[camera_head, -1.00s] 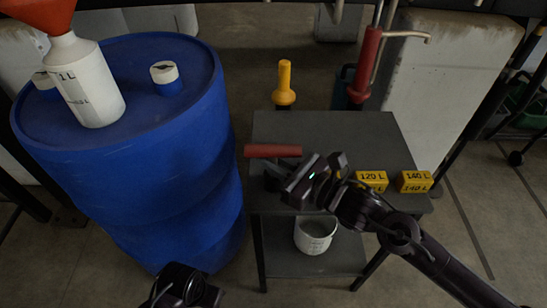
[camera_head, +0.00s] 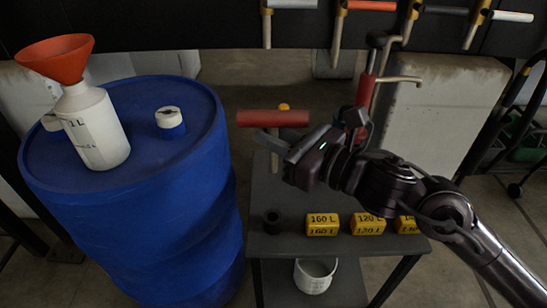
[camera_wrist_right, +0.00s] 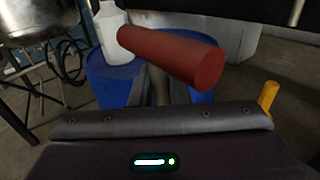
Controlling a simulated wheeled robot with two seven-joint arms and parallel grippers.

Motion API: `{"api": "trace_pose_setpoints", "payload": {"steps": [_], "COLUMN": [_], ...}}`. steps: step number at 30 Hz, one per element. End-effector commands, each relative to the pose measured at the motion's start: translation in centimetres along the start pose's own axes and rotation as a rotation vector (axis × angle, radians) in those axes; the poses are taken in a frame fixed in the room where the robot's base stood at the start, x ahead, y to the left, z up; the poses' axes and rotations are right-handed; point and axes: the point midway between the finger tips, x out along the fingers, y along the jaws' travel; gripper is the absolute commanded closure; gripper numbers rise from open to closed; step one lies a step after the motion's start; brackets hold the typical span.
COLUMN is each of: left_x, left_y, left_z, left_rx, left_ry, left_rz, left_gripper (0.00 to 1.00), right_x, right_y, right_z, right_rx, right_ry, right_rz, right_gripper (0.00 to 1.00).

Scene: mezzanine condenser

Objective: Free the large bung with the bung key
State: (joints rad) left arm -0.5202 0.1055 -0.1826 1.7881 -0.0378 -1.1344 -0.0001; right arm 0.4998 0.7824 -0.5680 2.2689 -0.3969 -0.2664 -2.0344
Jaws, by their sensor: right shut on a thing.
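The bung key's red cross handle (camera_head: 262,118) is held up above the grey table. In the right wrist view the red handle (camera_wrist_right: 172,55) lies across in front of the fingers. The blue drum (camera_head: 130,185) stands to the left, with the key apart from it. A white-capped bung (camera_head: 170,121) sits on the drum's top at the right. A second one (camera_head: 52,122) is partly hidden behind the white bottle. My left gripper is out of view.
The bottle (camera_head: 97,130) with an orange funnel (camera_head: 58,58) stands on the drum's left part. The table (camera_head: 290,200) bears yellow blocks (camera_head: 323,224) and a dark ring (camera_head: 272,222). A red pump (camera_head: 366,92) stands behind. Tools hang overhead from a dark rail.

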Motion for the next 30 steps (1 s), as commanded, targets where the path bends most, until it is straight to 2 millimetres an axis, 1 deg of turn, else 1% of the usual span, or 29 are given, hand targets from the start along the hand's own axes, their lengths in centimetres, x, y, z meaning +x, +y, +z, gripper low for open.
{"api": "trace_pose_setpoints", "payload": {"steps": [1, 5, 16, 20, 30], "left_x": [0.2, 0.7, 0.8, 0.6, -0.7], "left_y": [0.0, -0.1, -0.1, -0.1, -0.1], "left_z": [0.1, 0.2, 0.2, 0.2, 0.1], "left_rx": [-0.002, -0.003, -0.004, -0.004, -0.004], "left_ry": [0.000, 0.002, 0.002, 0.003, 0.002], "left_rz": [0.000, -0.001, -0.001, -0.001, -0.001], "left_gripper": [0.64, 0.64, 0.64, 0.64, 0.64], "right_x": [0.0, 0.0, 0.0, 0.0, 0.0], "right_y": [0.0, 0.1, 0.1, 0.1, 0.0], "right_z": [0.8, 1.6, 1.8, 2.1, 4.1], "right_rx": [-0.004, -0.002, 0.000, 0.000, -0.002], "right_ry": [-0.003, -0.003, -0.002, -0.002, -0.002], "right_rz": [0.001, 0.001, 0.001, 0.001, 0.000], "right_gripper": [1.00, 1.00, 1.00, 1.00, 1.00]}}
